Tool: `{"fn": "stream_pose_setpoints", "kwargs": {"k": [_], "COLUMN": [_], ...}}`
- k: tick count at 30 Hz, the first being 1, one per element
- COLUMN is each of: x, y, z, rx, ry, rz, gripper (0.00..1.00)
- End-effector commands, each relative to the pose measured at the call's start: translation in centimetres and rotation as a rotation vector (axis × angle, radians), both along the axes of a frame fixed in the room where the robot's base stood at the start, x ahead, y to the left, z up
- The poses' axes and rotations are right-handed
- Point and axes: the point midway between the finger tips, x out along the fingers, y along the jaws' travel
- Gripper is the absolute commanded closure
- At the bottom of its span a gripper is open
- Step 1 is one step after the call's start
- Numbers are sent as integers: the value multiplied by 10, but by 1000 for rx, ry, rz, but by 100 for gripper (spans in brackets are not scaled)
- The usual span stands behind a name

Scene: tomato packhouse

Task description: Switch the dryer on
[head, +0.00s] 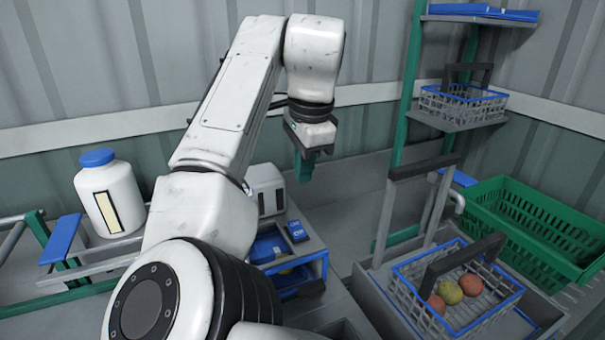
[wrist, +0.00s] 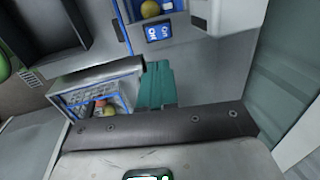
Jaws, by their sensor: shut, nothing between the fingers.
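A white box-shaped unit with dark slots (head: 266,191), possibly the dryer, stands behind my arm, partly hidden by it. Part of a white housing, perhaps the same unit, shows at the top of the wrist view (wrist: 212,14). I cannot make out a switch on it. A small blue panel with white marks (head: 296,231) lies in front of it; it also shows in the wrist view (wrist: 158,31). My gripper (head: 303,172) is shut and empty, with green fingers pointing down, right of the white unit and apart from it. The fingers also show in the wrist view (wrist: 155,84).
A blue-rimmed wire basket (head: 412,295) with several tomatoes stands at right, a green crate (head: 565,262) behind it. A green-posted shelf (head: 455,115) rises beyond. A white jar with a blue lid (head: 92,187) stands at left. The grey surface right of my gripper is clear.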

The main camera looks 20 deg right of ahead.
Motion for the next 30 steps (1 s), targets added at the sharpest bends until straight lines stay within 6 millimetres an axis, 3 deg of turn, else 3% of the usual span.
{"fn": "stream_pose_setpoints", "kwargs": {"k": [11, 30], "x": [-1, -8], "y": [-1, -4], "z": [0, -2], "rx": [-16, -305], "ry": [-8, -102], "rz": [74, 1101], "gripper": [100, 100]}}
